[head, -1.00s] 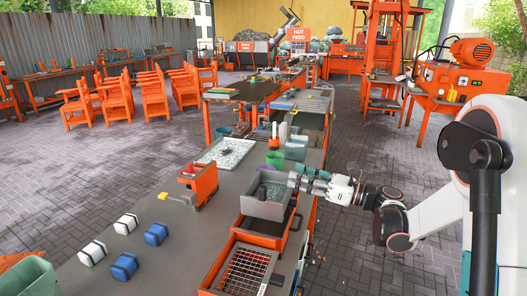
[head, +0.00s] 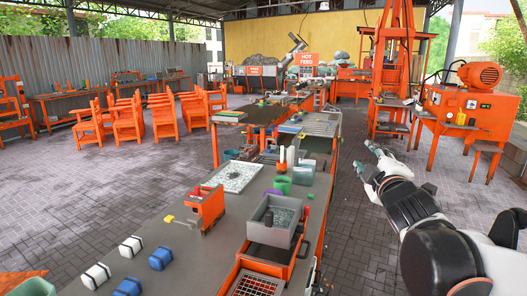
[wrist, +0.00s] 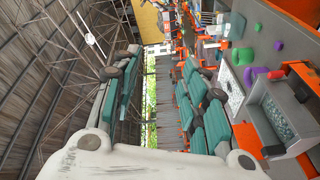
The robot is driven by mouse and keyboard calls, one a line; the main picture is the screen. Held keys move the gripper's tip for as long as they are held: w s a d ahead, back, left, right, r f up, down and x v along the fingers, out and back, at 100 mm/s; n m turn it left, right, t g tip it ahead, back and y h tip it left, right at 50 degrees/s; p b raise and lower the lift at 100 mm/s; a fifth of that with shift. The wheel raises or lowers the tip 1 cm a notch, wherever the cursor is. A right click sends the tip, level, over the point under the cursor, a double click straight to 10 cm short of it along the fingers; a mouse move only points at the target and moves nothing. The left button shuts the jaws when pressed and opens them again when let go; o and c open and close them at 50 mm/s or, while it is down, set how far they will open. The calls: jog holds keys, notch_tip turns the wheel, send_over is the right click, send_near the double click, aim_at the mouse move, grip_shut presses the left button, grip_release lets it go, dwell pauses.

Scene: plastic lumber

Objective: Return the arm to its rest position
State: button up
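My gripper (head: 373,155) is in the air at the right of the long workbench (head: 190,253), over the paved floor, with the white and black arm bent behind it. In the wrist view my gripper (wrist: 155,88) shows two grey-green padded fingers spread apart, with only background between them. It holds nothing. The grey bin (head: 256,231) with grey granules in it stands on the bench, to the left of the gripper and apart from it.
The bench carries a shallow tray of pale flakes (head: 234,178), an orange clamp-like device (head: 206,205), white and blue blocks (head: 161,258) and a purple cup (head: 282,184). An orange machine (head: 465,105) stands at the right. Paved floor (head: 350,235) lies open beside the bench.

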jog(key=s+a+f+m+g, duration=0.2)
jog(key=s+f+m+g, duration=0.1)
jog(key=s+f, duration=0.3)
jog(key=s+a+f+m+g+y, duration=0.1)
jog(key=s+a+f+m+g, duration=0.1)
jog(key=s+f+m+g, duration=0.2)
jog(key=s+a+f+m+g, duration=0.2)
jog(key=s+f+m+g, duration=0.2)
jog(key=s+f, duration=0.6)
jog(key=s+m, duration=0.1)
jog(key=s, duration=0.5)
jog(key=shift+s+a+f+m+y, duration=0.15)
jog(key=shift+s+a+m+y, duration=0.15)
jog(key=shift+y, duration=0.1)
jog(key=shift+w, duration=0.1)
